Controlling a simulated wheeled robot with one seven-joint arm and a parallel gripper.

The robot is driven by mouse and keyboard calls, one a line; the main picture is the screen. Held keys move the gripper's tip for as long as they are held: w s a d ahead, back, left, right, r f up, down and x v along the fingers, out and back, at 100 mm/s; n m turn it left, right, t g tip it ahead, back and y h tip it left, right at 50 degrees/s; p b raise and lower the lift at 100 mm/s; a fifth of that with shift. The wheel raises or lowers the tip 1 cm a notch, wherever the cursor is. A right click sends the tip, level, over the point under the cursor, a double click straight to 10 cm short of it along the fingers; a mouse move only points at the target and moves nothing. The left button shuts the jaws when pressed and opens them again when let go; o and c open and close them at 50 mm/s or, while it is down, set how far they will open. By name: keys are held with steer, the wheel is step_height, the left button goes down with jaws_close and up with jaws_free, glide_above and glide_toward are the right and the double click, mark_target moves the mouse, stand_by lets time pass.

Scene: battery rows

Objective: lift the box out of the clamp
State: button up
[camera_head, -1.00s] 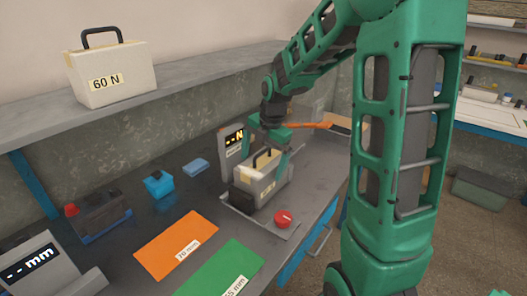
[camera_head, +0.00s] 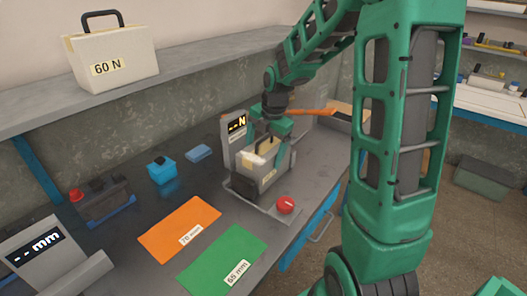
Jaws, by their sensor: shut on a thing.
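The box (camera_head: 268,174), cream with a dark handle on top, sits upright low in the clamp (camera_head: 250,204), a grey metal base with a dark block at the box's front left and a red knob (camera_head: 286,204) at its right. My gripper (camera_head: 270,150) comes down from above and is shut on the box near its top. A green finger shows at the box's right side. The gripper partly covers the box's far top, and the exact contact is hard to see.
A force display (camera_head: 237,126) stands close behind the box. An orange mat (camera_head: 172,226) and green mat (camera_head: 215,260) lie in front. A "60 N" box (camera_head: 112,65) is on the shelf. A blue block (camera_head: 160,171) and mm display (camera_head: 42,258) are to the left.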

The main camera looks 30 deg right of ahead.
steer(key=shift+r, duration=5.1)
steer(key=shift+w, duration=0.1)
steer(key=shift+c, duration=0.3)
